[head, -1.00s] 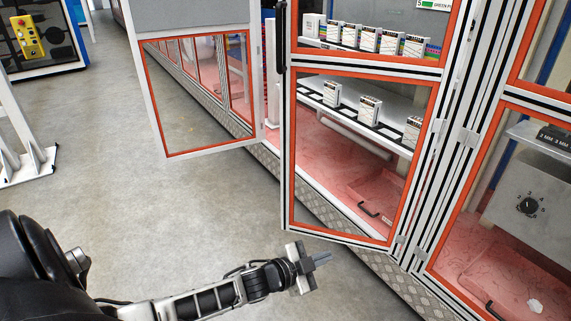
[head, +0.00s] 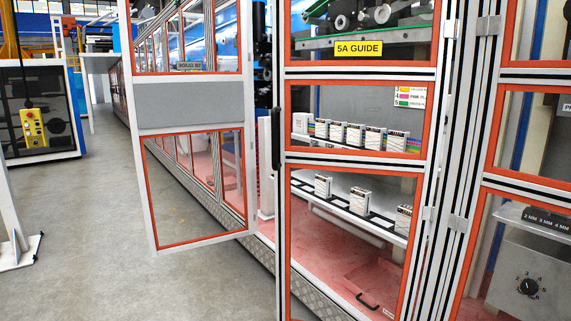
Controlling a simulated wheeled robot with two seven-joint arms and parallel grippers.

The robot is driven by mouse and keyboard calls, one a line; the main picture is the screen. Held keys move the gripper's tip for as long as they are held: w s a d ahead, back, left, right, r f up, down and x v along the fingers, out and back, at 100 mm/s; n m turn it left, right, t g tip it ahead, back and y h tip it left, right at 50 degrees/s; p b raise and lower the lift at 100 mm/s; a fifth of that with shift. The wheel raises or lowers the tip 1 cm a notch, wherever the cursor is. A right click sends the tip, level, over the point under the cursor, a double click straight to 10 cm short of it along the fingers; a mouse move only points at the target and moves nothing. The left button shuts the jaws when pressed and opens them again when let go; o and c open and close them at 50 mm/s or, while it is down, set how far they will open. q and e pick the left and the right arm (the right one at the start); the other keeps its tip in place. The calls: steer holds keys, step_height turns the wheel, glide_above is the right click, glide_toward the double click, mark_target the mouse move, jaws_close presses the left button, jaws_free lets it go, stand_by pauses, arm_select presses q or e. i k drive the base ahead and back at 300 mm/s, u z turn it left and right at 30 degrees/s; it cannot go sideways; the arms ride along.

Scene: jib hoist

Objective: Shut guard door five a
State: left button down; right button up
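An orange-trimmed clear guard door (head: 283,240) with a white frame fills the middle of the head view. It has a black handle (head: 276,139) on its left edge and hinges on its right side. It appears to stand out from the machine, partly open. A yellow "5A GUIDE" label (head: 358,48) shows in its upper part; I cannot tell whether it is on the door or behind it. Neither of my grippers is in view.
Another framed panel (head: 190,107), with a grey middle, juts into the aisle at left. Small boxes (head: 340,133) stand on shelves behind the clear door. A yellow control pendant (head: 33,127) hangs far left.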

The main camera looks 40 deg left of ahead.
mark_target(434, 74)
steer(key=z, duration=0.65)
steer(key=i, duration=1.2)
steer(key=u, duration=0.65)
